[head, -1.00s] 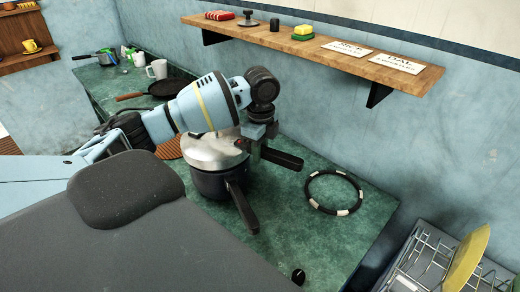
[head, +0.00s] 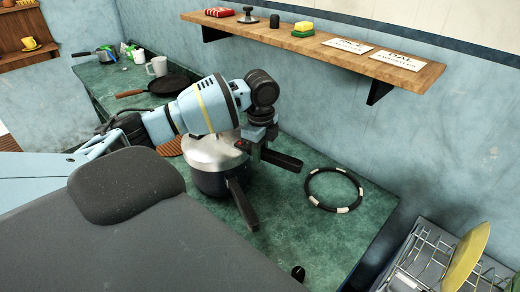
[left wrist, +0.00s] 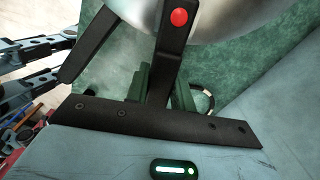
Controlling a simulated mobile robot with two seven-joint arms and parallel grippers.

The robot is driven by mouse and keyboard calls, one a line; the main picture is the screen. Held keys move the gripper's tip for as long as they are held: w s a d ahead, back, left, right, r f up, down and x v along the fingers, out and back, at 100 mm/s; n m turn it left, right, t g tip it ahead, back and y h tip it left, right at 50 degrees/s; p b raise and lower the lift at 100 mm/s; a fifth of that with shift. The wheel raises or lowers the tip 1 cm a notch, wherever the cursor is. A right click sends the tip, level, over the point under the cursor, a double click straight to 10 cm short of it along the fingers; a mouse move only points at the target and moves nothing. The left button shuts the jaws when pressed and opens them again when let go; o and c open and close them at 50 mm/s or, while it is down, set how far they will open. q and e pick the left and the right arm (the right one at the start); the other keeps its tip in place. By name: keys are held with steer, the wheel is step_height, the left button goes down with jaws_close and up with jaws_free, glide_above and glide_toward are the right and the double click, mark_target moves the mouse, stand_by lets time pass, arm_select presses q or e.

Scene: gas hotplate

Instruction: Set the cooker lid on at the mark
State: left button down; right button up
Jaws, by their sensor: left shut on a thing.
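The silver cooker lid (head: 208,152) sits over the cooker pot (head: 210,184) on the green counter. My left gripper (head: 262,145) is shut on the lid's black handle (head: 283,159). In the left wrist view its fingers (left wrist: 160,88) close around that handle, which carries a red button (left wrist: 179,17). The pot's black handle (head: 242,205) points toward me, at an angle to the lid handle. The alignment mark cannot be made out, nor whether the lid rests fully on the rim. My right gripper (left wrist: 62,57) appears at the left wrist view's left edge, its dark fingers apart.
A black ring with white segments (head: 335,190) lies on the counter right of the cooker. A pan (head: 172,86) and white mug (head: 157,67) stand behind. A wooden shelf (head: 300,45) hangs above. A dish rack (head: 430,265) with a yellow plate is at lower right.

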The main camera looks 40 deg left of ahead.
arm_select(q)
steer(key=shift+f, duration=0.85)
steer(key=c, duration=1.1)
jaws_free()
steer(key=shift+f, duration=0.1)
step_height(320, 180, up, 8)
steer(key=shift+f, duration=0.1)
stand_by(0.3)
